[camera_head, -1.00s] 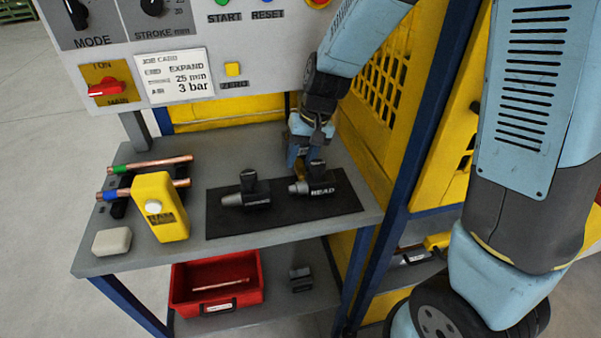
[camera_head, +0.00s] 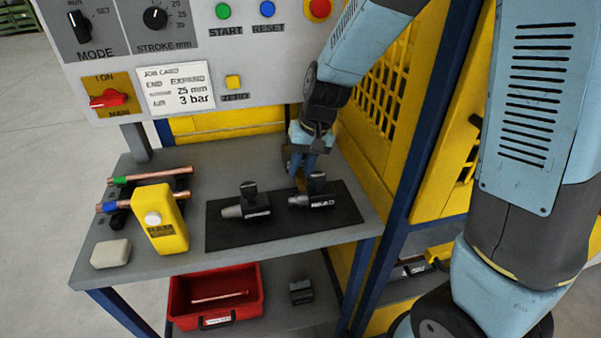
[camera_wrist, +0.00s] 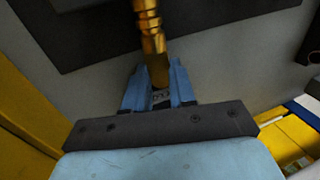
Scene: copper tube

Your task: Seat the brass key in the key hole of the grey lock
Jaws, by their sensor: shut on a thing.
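My gripper (camera_head: 301,172) is over the back right of the bench, just behind the dark tool marked HEAD. In the wrist view, its two blue fingers (camera_wrist: 160,92) are shut on a brass piece (camera_wrist: 152,35), taken to be the brass key. The brass piece is a stepped, ringed rod that points away from the fingers toward the black mat. In the head view only a small bit of brass (camera_head: 300,184) shows below the fingers. I cannot tell whether its tip touches anything. No grey lock or key hole can be made out in either view.
The black mat (camera_head: 285,232) holds the HEAD tool (camera_head: 318,200) and a second dark tool (camera_head: 250,206). At left are copper tubes (camera_head: 150,176), a yellow block (camera_head: 163,215) and a pale block (camera_head: 111,253). A red bin (camera_head: 215,317) is below. Yellow guarding (camera_head: 375,120) stands close at right.

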